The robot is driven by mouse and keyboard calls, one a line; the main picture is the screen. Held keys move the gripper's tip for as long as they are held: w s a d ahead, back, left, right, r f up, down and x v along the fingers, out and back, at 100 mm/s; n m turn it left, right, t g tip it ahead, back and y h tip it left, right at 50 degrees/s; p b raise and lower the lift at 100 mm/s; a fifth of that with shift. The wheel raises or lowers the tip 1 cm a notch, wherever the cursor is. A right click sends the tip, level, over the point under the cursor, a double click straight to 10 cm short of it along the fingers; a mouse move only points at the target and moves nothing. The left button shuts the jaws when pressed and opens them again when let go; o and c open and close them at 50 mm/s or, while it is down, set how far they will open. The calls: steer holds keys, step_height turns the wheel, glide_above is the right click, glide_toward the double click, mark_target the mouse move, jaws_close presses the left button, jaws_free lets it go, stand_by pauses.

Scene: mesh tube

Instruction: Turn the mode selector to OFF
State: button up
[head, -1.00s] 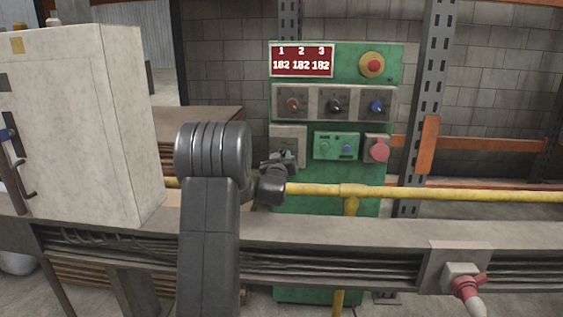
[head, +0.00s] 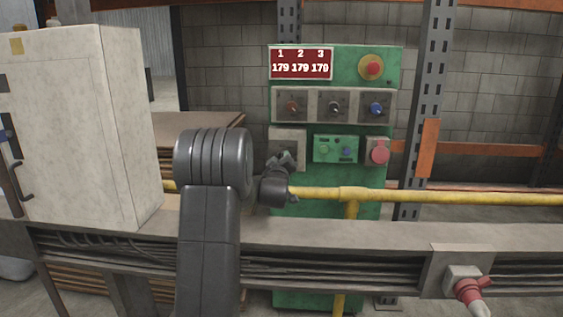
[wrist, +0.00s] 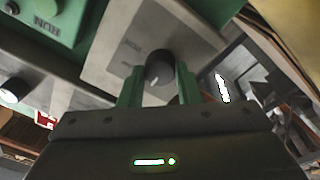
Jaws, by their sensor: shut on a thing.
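The mode selector (wrist: 160,67) is a dark round knob with a pale pointer mark, on a grey plate (wrist: 112,62) with small labels I cannot read. In the wrist view my gripper (wrist: 160,80) has its two green fingers on either side of the knob, shut on it. In the head view the grey plate (head: 286,139) is at the lower left of the green panel. There my gripper (head: 280,160) is in front of the plate and hides the knob. The pointer's setting cannot be told.
Above are three small knobs (head: 335,106), a red display (head: 301,62) and a red emergency button (head: 372,67). A green button box (head: 336,149) and red round button (head: 379,150) are right of the selector. A yellow pipe (head: 430,197) and grey beam (head: 400,238) run in front.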

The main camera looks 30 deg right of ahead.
steer(key=o, duration=1)
steer(key=shift+c, duration=0.2)
steer(key=p+v, duration=0.1)
steer(key=v, duration=1.3)
steer(key=shift+w, duration=0.2)
steer(key=b+x, duration=0.1)
steer(key=x, duration=1.2)
steer(key=shift+w+d, duration=0.25)
steer(key=shift+w, duration=0.05)
steer(key=shift+s, duration=0.1)
